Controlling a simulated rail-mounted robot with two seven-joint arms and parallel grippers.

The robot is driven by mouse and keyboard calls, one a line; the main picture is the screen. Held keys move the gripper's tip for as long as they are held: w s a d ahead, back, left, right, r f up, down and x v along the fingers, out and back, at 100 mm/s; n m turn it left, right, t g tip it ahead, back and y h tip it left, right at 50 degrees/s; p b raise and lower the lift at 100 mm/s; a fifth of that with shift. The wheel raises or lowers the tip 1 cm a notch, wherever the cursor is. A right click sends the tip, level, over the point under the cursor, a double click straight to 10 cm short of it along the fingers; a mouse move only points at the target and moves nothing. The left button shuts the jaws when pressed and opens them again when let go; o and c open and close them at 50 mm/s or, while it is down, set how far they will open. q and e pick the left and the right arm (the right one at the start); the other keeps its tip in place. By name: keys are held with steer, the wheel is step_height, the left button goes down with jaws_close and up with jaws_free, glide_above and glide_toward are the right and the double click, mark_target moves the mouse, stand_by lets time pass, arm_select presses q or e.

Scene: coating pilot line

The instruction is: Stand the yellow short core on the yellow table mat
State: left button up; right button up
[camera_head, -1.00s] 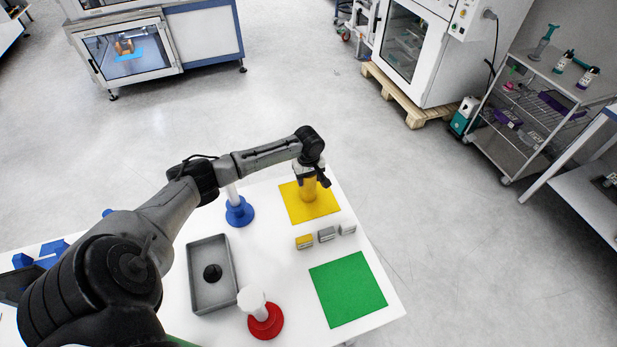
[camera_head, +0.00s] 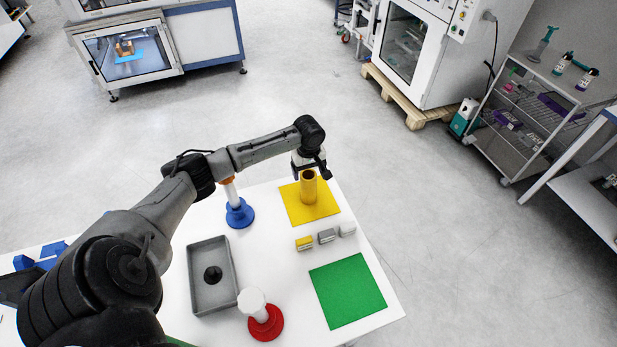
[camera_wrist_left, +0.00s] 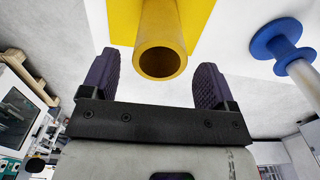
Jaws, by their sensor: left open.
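The yellow short core (camera_head: 309,188) stands upright on the yellow table mat (camera_head: 325,208), near the mat's middle. In the left wrist view the core (camera_wrist_left: 160,62) shows its open hollow end, with the yellow mat (camera_wrist_left: 198,14) behind it. My left gripper (camera_head: 309,170) is just above and behind the core in the head view. In the left wrist view its two dark fingers (camera_wrist_left: 155,82) are spread apart, with the core's end beyond the gap between them; they do not appear to touch it. My right gripper is not in view.
A blue-based stand (camera_head: 239,214) is left of the mat, and also shows in the wrist view (camera_wrist_left: 278,42). Small blocks (camera_head: 326,236) lie in front of the mat. A green mat (camera_head: 348,289), grey tray (camera_head: 212,291) and red-based stand (camera_head: 266,325) are nearer.

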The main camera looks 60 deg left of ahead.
arm_select(q)
step_height(320, 180, up, 7)
steer(key=shift+r, duration=0.2)
stand_by(0.4)
